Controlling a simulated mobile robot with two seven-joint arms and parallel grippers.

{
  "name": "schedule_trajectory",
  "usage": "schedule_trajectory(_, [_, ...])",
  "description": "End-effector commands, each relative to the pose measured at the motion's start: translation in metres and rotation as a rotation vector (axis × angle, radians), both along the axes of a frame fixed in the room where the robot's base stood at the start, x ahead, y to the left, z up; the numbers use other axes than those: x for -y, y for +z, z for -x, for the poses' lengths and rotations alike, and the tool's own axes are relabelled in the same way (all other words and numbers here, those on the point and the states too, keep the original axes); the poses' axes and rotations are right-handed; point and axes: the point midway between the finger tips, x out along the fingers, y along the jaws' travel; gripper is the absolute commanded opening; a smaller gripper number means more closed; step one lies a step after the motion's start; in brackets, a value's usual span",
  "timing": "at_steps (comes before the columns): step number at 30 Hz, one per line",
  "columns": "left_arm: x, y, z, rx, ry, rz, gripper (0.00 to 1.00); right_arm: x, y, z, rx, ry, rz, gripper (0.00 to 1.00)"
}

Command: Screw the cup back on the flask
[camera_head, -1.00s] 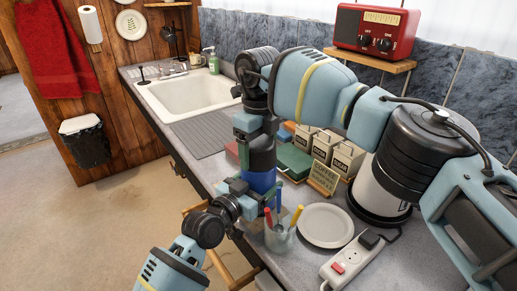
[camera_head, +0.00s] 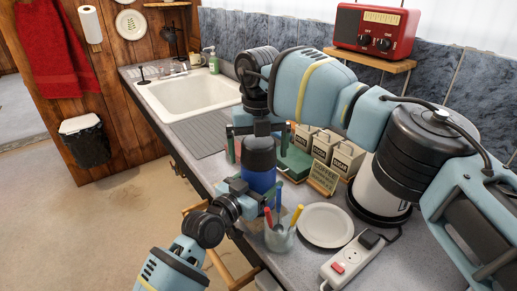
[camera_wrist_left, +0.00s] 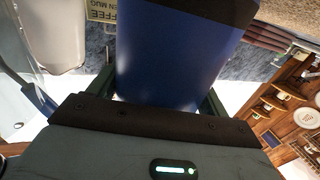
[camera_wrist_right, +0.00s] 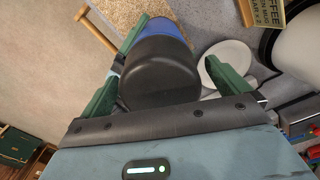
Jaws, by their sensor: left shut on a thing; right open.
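The flask (camera_head: 259,182) has a blue body and stands upright above the counter's front edge. The black cup (camera_head: 259,153) sits on its top with no visible gap. My left gripper (camera_head: 250,192) is shut on the blue body, which fills the left wrist view (camera_wrist_left: 175,60). My right gripper (camera_head: 258,150) comes from above and is open, with one green finger on each side of the cup. In the right wrist view the cup (camera_wrist_right: 160,80) lies between the spread fingers, apart from the right one. Whether the thread is tight cannot be seen.
A glass with pens (camera_head: 280,235), a white plate (camera_head: 325,225) and a power strip (camera_head: 350,260) stand close by. Canisters (camera_head: 325,147) and a coffee sign (camera_head: 323,178) are behind the flask. A sink (camera_head: 200,95) lies farther back.

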Motion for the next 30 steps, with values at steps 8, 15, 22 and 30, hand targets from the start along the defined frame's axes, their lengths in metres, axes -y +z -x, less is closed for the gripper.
schedule_trajectory(8, [0.000, -0.001, 0.000, -0.001, 0.000, -0.001, 0.14, 0.000, 0.030, 0.000, 0.003, -0.001, -0.001, 1.00])
schedule_trajectory(15, [0.000, -0.001, 0.000, -0.001, 0.000, -0.001, 0.14, -0.001, 0.063, 0.000, 0.002, -0.001, 0.000, 1.00])
schedule_trajectory(22, [0.000, -0.001, 0.000, -0.001, 0.000, -0.001, 0.14, 0.000, 0.075, 0.000, 0.000, 0.000, 0.000, 1.00])
schedule_trajectory(30, [0.000, -0.001, 0.000, -0.001, 0.000, -0.001, 0.82, 0.000, 0.075, 0.000, 0.000, 0.000, 0.000, 1.00])
